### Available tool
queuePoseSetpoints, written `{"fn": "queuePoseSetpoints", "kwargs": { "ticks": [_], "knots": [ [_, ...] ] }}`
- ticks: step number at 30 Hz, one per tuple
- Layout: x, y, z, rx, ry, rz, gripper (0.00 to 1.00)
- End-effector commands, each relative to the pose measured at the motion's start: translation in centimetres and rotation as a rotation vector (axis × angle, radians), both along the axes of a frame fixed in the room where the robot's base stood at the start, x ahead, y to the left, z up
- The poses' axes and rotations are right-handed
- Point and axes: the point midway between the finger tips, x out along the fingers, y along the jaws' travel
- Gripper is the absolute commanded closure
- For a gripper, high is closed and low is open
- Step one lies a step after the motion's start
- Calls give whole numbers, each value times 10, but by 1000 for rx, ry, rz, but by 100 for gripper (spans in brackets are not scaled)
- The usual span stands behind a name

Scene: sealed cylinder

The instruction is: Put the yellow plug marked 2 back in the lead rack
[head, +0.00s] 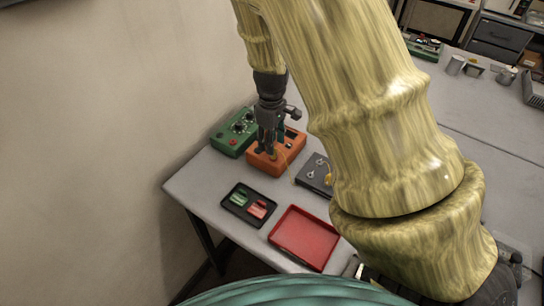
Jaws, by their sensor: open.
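My gripper (268,146) points down over an orange box (290,156), with its fingertips close to the box's top face. The jaws are open. A small yellow piece (273,155), perhaps the yellow plug, shows at the fingertips; whether it is touched or seated in the box cannot be told. A thin yellowish lead seems to run from there to the right. A dark plate (308,178) with small round silver fittings lies right of the box, with another yellow bit (329,178) at its edge. No number is readable, and I cannot tell which thing is the lead rack.
A green box (231,139) with dark knobs and a red button stands left of the orange box. A black tray (236,208) holds green and red pieces. A red tray (304,238) is empty. My arm hides much of the table (203,183); a wall lies left.

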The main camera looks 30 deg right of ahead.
Motion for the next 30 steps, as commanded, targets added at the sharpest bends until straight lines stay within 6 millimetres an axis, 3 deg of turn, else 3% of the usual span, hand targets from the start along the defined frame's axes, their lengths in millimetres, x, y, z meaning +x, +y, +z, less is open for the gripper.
{"fn": "queuePoseSetpoints", "kwargs": {
  "ticks": [1, 11, 20, 30],
  "knots": [
    [-1, 0, -9, -1, 0, 0, 57],
    [-20, 0, -31, 2, -20, -1, 57],
    [-3, 0, -44, -1, -6, 0, 57],
    [-4, -1, -43, 0, -7, 0, 57]
  ]
}}
